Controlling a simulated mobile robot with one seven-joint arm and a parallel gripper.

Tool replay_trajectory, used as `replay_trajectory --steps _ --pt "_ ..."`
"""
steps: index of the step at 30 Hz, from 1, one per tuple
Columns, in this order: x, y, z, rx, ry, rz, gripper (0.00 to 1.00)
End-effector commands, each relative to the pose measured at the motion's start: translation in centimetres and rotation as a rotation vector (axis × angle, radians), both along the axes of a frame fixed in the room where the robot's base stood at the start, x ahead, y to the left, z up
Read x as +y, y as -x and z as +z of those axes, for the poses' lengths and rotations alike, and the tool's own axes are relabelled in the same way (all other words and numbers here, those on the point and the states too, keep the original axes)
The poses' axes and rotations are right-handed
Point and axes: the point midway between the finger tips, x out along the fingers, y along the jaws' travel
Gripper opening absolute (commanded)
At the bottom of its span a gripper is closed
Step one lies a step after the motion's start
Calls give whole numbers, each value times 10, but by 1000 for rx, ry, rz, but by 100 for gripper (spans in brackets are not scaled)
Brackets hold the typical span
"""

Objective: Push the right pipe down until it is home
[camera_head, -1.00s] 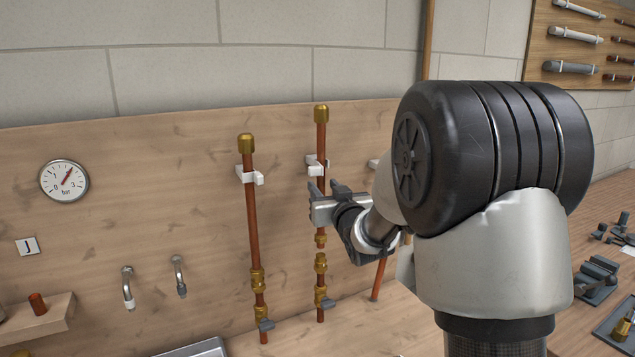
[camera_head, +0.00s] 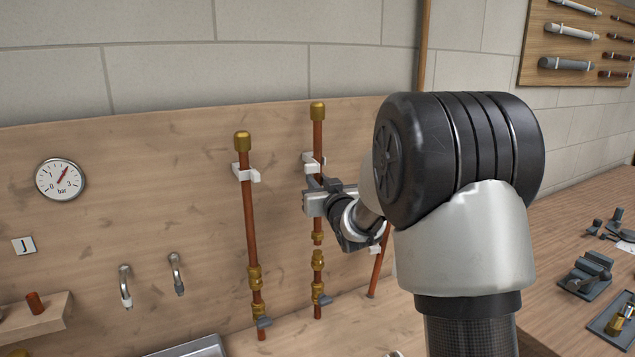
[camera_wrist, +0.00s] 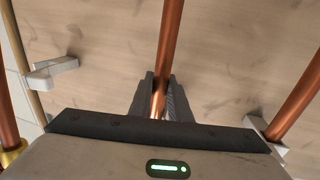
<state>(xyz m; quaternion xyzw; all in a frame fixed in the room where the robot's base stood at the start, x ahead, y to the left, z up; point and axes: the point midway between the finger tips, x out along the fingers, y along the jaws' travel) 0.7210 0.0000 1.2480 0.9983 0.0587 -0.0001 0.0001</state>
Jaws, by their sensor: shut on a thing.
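The right pipe (camera_head: 318,138) is an upright copper tube with a brass cap on top, right of a similar left pipe (camera_head: 250,215). My gripper (camera_head: 318,186) is shut on it just below its white clip (camera_head: 313,163). In the wrist view the copper tube (camera_wrist: 170,45) runs between the two dark fingers (camera_wrist: 160,100). Below my gripper, a brass nut (camera_head: 317,237) sits on the pipe's lower end. A gap shows between it and the brass fitting (camera_head: 318,259) above the lower valve (camera_head: 319,290). My arm hides the area to the right.
Another copper pipe (camera_head: 374,280) stands close on the right, partly behind my arm. The left pipe's white clip (camera_head: 246,174) juts from the wooden board. Two small taps (camera_head: 177,272) and a pressure gauge (camera_head: 60,179) are farther left. A vise (camera_head: 588,272) stands at the right.

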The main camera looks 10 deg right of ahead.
Motion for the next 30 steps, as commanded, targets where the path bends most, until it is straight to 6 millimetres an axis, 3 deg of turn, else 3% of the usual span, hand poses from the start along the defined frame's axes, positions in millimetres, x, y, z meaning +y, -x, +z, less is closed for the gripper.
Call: replay_trajectory --steps 5,15,26,27,30 --pt "0 0 -12 0 0 0 0" --pt "0 0 -55 -1 0 0 0" --pt "0 0 -57 8 1 0 0" --pt "0 0 -58 9 1 0 22" --pt "0 0 -57 7 1 0 36"
